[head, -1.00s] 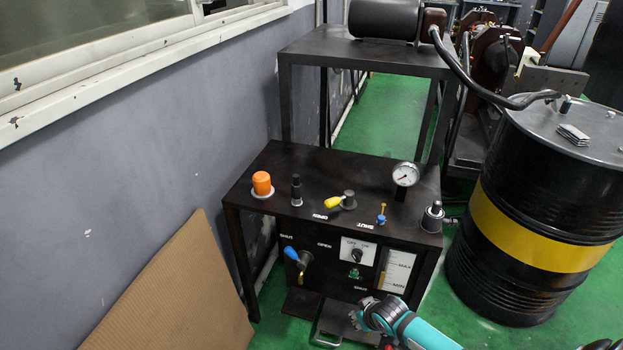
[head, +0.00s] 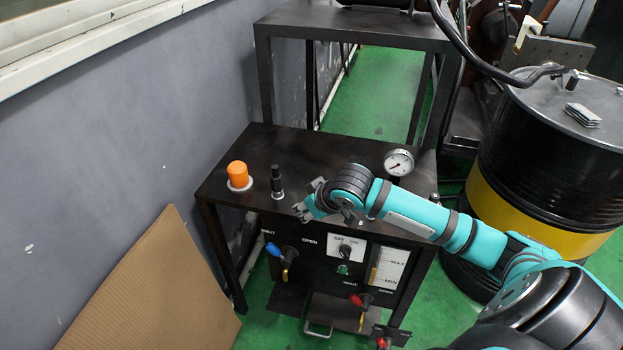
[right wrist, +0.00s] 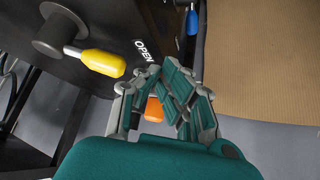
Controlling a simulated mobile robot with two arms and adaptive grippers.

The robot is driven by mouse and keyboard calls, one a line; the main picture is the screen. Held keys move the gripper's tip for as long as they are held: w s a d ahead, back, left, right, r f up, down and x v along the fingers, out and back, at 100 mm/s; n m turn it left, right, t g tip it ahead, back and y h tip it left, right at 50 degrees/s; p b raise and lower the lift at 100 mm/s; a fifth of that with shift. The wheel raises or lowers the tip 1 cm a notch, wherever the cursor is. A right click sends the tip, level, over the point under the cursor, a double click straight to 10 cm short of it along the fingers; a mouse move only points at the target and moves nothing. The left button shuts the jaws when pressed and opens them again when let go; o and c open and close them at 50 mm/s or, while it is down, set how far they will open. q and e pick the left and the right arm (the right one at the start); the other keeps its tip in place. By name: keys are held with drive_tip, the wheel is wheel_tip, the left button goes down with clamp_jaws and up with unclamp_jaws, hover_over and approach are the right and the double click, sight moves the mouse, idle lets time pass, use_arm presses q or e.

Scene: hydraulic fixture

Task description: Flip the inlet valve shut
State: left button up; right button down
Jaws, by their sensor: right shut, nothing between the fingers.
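The black hydraulic bench (head: 235,150) carries several lever valves; no label that I can read says which is the inlet. A yellow lever (right wrist: 103,63) on a grey round hub shows in the right wrist view, beside an OPEN label; my arm hides it in the head view. A blue lever (head: 273,249) is on the front panel between SHUT and OPEN labels, pointing toward SHUT. A red lever (head: 356,299) is lower right on the front. My right gripper (head: 308,207) is shut and empty over the bench top, apart from the yellow lever in the right wrist view (right wrist: 164,82).
On the bench top stand an orange cap (head: 238,175), a black post (head: 277,182) and a round gauge (head: 398,162). A black and yellow drum (head: 545,150) is at the right. A brown board (head: 150,290) leans at the left against the grey wall.

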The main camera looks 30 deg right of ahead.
drive_tip(key=shift+m+t+h, duration=0.5)
drive_tip(key=shift+m, duration=0.4)
drive_tip(key=w+d+r, duration=0.1)
drive_tip(key=d+r, duration=0.1)
drive_tip(key=r, duration=0.1)
drive_tip(key=w+d+r, duration=0.1)
drive_tip(key=d+r, duration=0.1)
drive_tip(key=r, duration=0.1)
drive_tip(key=w+d+r, duration=0.1)
drive_tip(key=d+r, duration=0.1)
drive_tip(key=r, duration=0.1)
drive_tip(key=shift+w+d+r, duration=0.15)
drive_tip(key=shift+w+d, duration=0.05)
drive_tip(key=shift+d, duration=0.15)
drive_tip(key=shift+w, duration=0.1)
drive_tip(key=x, duration=0.9)
drive_tip(key=shift+w+f, duration=0.2)
drive_tip(key=shift+f, duration=0.1)
drive_tip(key=shift+s+f, duration=0.2)
drive_tip(key=shift+f, duration=0.05)
drive_tip(key=shift+s+f, duration=0.15)
drive_tip(key=shift+s, duration=0.7)
drive_tip(key=shift+s+f, duration=0.1)
drive_tip(key=shift+s, duration=0.75)
